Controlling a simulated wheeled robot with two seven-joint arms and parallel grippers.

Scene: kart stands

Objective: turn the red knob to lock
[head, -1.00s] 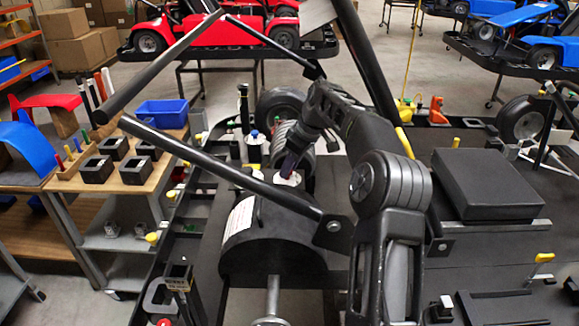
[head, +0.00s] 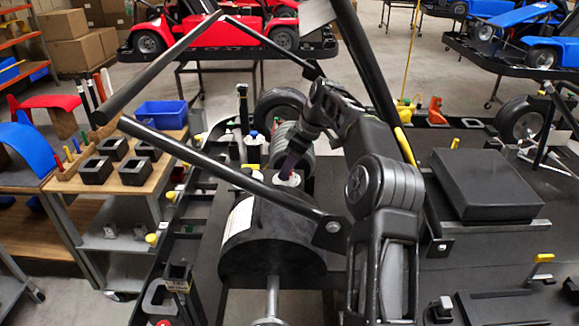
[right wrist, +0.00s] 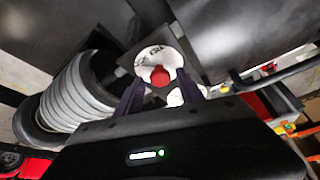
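The red knob (right wrist: 160,76) sits at the middle of a round white plate (right wrist: 158,56) with dark marks, seen in the right wrist view. In the head view the white plate (head: 288,180) shows on top of the black tank-like housing (head: 262,245), and the knob is hidden there. My right gripper (right wrist: 160,78) is open, with one dark finger on each side of the knob and a gap on both sides. In the head view its fingers (head: 288,166) point down at the plate. My left gripper is not in view.
Black frame tubes (head: 220,165) cross close to the housing and my right arm. A ribbed grey cylinder (right wrist: 75,95) lies left of the gripper in the right wrist view. A black seat box (head: 486,184) is at right, and a cart with black blocks (head: 135,170) at left.

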